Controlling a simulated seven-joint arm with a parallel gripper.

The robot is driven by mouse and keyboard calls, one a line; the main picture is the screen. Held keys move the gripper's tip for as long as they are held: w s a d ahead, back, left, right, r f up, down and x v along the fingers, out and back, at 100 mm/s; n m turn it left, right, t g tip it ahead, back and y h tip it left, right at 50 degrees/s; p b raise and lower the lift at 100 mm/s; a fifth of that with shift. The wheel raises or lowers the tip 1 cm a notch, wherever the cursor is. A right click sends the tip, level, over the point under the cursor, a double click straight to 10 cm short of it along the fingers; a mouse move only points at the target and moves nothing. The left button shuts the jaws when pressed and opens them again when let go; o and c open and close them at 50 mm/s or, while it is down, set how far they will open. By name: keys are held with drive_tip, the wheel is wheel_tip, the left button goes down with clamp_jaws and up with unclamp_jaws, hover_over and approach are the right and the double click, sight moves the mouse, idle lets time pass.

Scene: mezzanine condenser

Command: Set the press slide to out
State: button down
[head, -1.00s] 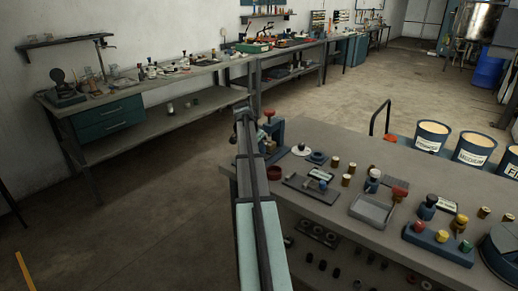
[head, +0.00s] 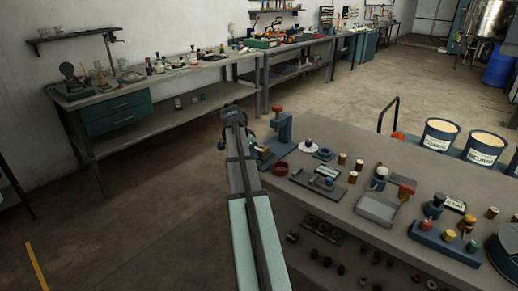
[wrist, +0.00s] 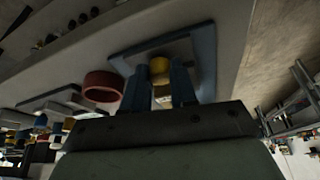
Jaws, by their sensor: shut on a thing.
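The press (head: 283,128) is a blue upright frame with a red knob on top, at the left end of the near bench in the head view. Its base is partly covered by my arm. In the wrist view my gripper (wrist: 160,82) has its two blue fingers closed around a small yellow, brass-like knob (wrist: 160,68). The knob sits in front of a blue-grey plate (wrist: 205,42), which looks like part of the press. I cannot tell how far the slide is in or out. In the head view the fingertips are hidden.
A red ring (head: 280,168) lies close to the press and shows beside the fingers in the wrist view (wrist: 103,86). The near bench (head: 335,135) also holds small brass cylinders, a grey tray (head: 378,208) and a block with coloured knobs (head: 445,240). Open floor lies left of the bench.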

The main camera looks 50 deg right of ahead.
drive_tip(key=shift+a, duration=0.35)
drive_tip(key=c, duration=0.9)
unclamp_jaws()
drive_tip(key=v, duration=1.4)
drive_tip(key=shift+d, duration=0.15)
